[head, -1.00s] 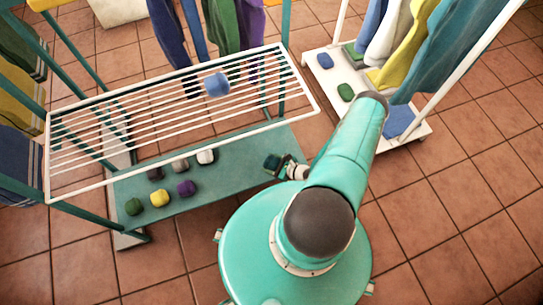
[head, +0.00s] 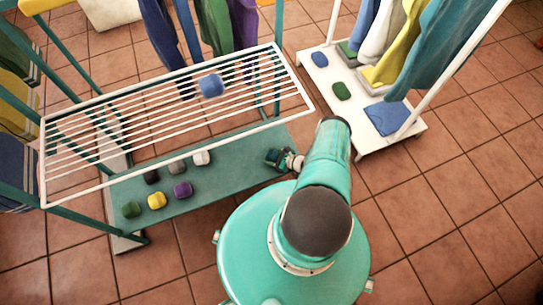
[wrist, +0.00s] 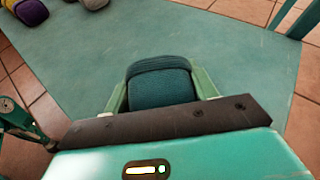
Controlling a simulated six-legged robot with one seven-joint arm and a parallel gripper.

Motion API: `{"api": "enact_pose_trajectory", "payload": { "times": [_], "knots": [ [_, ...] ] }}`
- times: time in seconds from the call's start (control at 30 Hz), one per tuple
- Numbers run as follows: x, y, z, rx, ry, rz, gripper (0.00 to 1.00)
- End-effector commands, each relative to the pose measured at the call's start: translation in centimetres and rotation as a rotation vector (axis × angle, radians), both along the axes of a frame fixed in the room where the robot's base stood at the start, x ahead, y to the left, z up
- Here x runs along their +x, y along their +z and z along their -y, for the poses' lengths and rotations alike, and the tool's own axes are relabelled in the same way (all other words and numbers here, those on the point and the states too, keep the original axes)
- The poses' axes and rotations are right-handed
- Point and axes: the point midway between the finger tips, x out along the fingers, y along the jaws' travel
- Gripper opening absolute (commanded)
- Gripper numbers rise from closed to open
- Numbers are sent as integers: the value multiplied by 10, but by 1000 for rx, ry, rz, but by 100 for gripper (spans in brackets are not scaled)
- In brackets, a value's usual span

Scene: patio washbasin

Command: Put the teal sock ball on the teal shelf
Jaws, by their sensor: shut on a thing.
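The teal sock ball (wrist: 158,82) is between the two fingers of my gripper (wrist: 160,88), which is shut on it. In the head view my gripper (head: 279,158) is at the right end of the teal shelf (head: 232,178), the low board under the white wire rack. The wrist view shows the bare teal shelf (wrist: 90,55) around and beyond the ball. I cannot tell whether the ball touches the shelf or is just above it.
A purple ball (head: 183,189), a yellow ball (head: 157,200), a green ball (head: 131,209) and several others lie farther left on the shelf. A blue ball (head: 211,86) is on the wire rack (head: 120,125) above. A white wheeled stand (head: 365,130) is at right.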

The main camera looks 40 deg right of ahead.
Motion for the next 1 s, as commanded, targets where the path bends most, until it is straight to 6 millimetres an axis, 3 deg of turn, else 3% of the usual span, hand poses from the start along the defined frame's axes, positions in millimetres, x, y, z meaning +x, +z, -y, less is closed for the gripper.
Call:
{"api": "enact_pose_trajectory", "payload": {
  "times": [0.2, 0.23, 0.33, 0.73, 1.0],
  "knots": [
    [0, -2, 1, 0, -1, 0, 35],
    [0, -2, 0, 0, -1, 0, 59],
    [0, -2, 0, 0, -1, 0, 79],
    [-6, 1, 4, 0, -2, -1, 79],
    [-46, 20, 24, 0, -5, -1, 79]
  ]
}}
